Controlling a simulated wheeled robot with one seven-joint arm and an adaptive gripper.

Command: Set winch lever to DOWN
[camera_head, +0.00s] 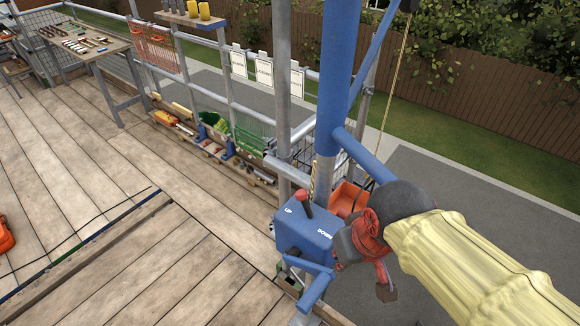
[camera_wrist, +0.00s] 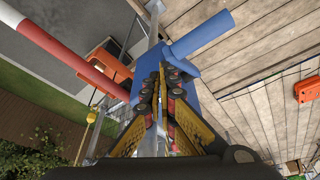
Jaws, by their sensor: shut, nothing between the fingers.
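The blue winch control box (camera_head: 305,236) is fixed at the scaffold edge, with UP on its left and DOWN on its right. Its lever has a red knob (camera_head: 305,198) and leans towards the upper left, on the UP side. My gripper (camera_head: 346,244) is at the right side of the box, near the DOWN label; I cannot tell whether it touches. In the wrist view its fingers (camera_wrist: 166,82) are shut and empty, in front of the blue box (camera_wrist: 205,104). The lever does not show clearly there.
A thick blue post (camera_head: 340,75) with a side brace rises behind the box. An orange bucket (camera_head: 346,199) hangs behind it, also in the wrist view (camera_wrist: 104,72). Scaffold poles (camera_head: 282,80) stand close by. The plank deck (camera_head: 180,260) at left is largely clear.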

